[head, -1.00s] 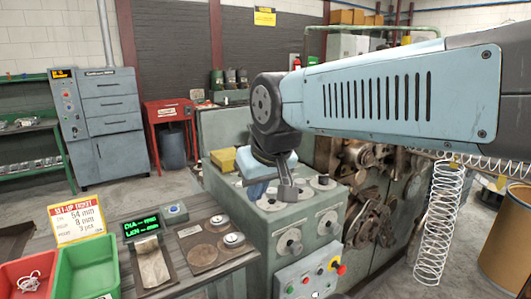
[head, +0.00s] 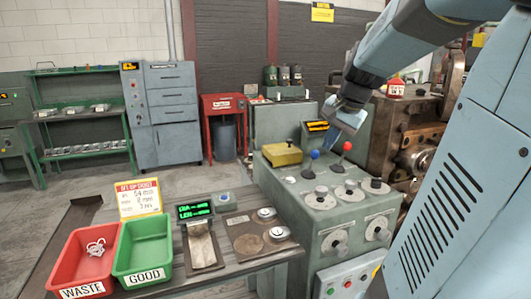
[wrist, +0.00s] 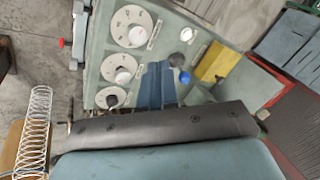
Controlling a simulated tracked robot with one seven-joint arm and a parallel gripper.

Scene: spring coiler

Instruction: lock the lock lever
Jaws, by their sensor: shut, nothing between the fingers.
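Two short levers stand on top of the green-grey control console (head: 335,212): a blue-knobbed lever (head: 315,154) and a red-knobbed lever (head: 347,146) to its right. No label shows which is the lock lever. My gripper (head: 350,114) is raised above and behind the levers in the head view, apart from the red knob as far as I can see. In the wrist view my gripper (wrist: 156,84) shows its blue fingers together and empty, with the blue knob (wrist: 184,77) just to their right. The red knob is not clear there.
The console has several dials (head: 319,198) and a yellow box (head: 281,154) at its left. A coiling machine (head: 416,140) stands at the right. The bench at front left holds a red waste tray (head: 75,278) and a green good tray (head: 143,268). A coiled spring (wrist: 38,130) hangs at the wrist view's left.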

